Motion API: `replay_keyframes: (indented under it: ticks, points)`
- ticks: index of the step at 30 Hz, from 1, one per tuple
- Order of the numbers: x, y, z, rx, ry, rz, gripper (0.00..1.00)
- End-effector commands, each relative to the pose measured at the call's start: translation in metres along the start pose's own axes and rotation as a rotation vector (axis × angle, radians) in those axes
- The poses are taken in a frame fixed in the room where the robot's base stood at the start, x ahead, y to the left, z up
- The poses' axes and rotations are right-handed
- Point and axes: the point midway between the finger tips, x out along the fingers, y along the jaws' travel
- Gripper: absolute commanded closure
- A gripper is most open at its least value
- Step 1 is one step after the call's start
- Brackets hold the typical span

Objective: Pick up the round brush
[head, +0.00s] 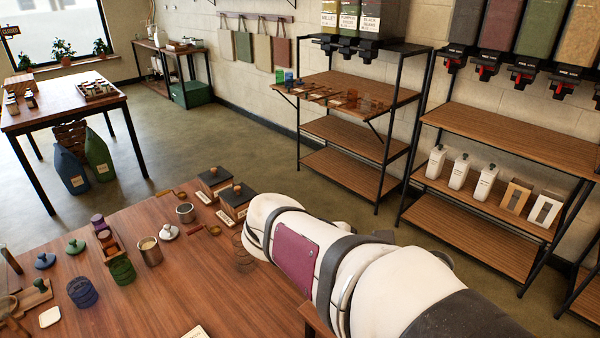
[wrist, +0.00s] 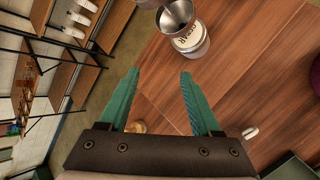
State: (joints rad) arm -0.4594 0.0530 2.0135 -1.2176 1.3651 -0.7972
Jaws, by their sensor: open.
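My gripper (wrist: 159,73) is open and empty in the wrist view, its two teal fingers spread above the brown wooden table (wrist: 255,75). A small tan round thing (wrist: 137,127) shows low between the fingers, close to the left one and partly hidden by the gripper's body. I cannot tell whether it is the round brush. I cannot make out the brush for certain in the head view, where my arm covers part of the table and the gripper does not show.
A metal funnel (wrist: 176,17) and a labelled jar (wrist: 192,44) stand beyond the fingertips. A small white thing (wrist: 250,132) lies right of the gripper.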

Motion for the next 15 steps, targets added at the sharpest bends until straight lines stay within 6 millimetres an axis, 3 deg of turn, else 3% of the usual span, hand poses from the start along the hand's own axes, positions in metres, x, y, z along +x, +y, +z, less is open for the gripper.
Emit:
replay_keyframes:
  ticks: [3, 5, 6, 8, 9, 12, 15]
  points:
    - [-0.014, 0.051, -0.09, -0.543, -0.033, 0.298, 0.35]
    - [-0.029, 0.065, -0.141, -0.802, -0.067, 0.451, 0.35]
    - [-0.04, 0.07, -0.175, -0.966, -0.097, 0.552, 0.35]
    - [-0.059, 0.069, -0.227, -1.193, -0.148, 0.698, 0.35]
    - [-0.039, 0.053, -0.244, -1.242, -0.164, 0.712, 0.35]
    - [0.015, 0.017, -0.271, -1.225, -0.161, 0.704, 0.35]
    - [0.047, -0.004, -0.289, -1.216, -0.159, 0.705, 0.35]
